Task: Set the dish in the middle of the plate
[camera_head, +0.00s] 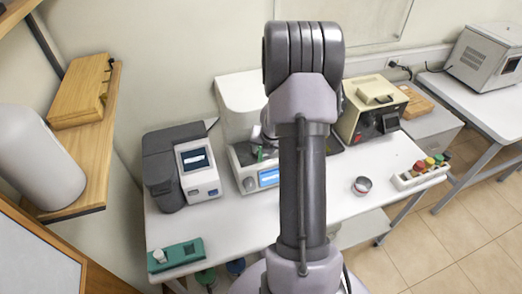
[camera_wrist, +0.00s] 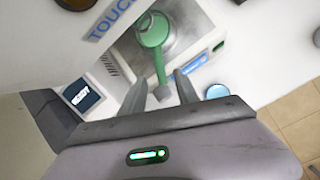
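The green dish (camera_wrist: 153,30) shows in the wrist view, a round cup with a long handle pointing toward me and a grey knob at its end. It is over the metal plate (camera_wrist: 190,27) of a weighing device, left of the plate's middle; I cannot tell whether it touches. My gripper (camera_wrist: 160,80) is open, its two fingers on either side of the handle's end with gaps to both. In the head view my arm hides the gripper and much of the device (camera_head: 249,184); only a bit of green shows beside the arm.
A grey analyser (camera_head: 180,168) stands left of the device, a beige instrument (camera_head: 372,108) right. A small round container (camera_head: 362,185) and a rack of coloured caps (camera_head: 420,173) lie at the table's right; a green tray (camera_head: 175,255) is front left. White tabletop (camera_head: 232,223) is bare between.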

